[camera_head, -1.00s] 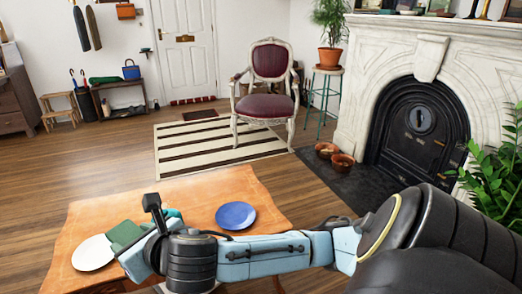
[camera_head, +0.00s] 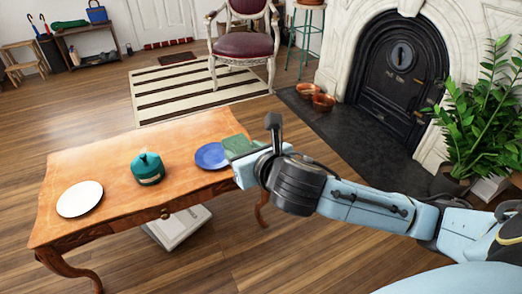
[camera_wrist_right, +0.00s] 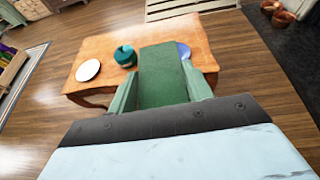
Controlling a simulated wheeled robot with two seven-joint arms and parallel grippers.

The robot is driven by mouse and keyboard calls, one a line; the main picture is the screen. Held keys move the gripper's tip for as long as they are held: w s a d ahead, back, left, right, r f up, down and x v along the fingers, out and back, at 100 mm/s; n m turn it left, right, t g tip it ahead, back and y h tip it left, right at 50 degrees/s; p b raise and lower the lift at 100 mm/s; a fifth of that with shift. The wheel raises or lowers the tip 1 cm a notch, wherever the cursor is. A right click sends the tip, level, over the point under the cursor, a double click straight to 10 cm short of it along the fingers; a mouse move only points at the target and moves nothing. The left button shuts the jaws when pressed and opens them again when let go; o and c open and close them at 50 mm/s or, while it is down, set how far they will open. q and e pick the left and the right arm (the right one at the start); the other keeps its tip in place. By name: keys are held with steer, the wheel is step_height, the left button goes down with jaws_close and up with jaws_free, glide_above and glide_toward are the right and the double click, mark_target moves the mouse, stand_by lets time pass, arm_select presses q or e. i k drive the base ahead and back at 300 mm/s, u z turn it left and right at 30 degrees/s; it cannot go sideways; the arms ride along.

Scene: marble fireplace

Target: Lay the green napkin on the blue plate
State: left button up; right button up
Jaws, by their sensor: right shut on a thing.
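My right gripper (camera_head: 244,160) is shut on the green napkin (camera_head: 236,144). In the right wrist view the napkin (camera_wrist_right: 162,75) lies flat and long between the two fingers. The blue plate (camera_head: 211,156) is on the wooden table near its right end. In the head view the napkin and gripper cover the plate's right edge; in the right wrist view the napkin hides part of the plate (camera_wrist_right: 184,50). The napkin appears held above table height, but the gap is hard to tell. My left gripper is not in view.
A teal lidded pot (camera_head: 147,168) stands mid-table (camera_head: 113,163), left of the blue plate. A white plate (camera_head: 80,198) lies at the table's left end. A white box (camera_head: 178,228) is under the table. A leafy plant (camera_head: 470,125) and fireplace are on the right.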

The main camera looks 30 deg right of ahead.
mark_target(214, 156)
steer(key=z, duration=0.15)
steer(key=i, duration=1)
steer(key=z, duration=0.05)
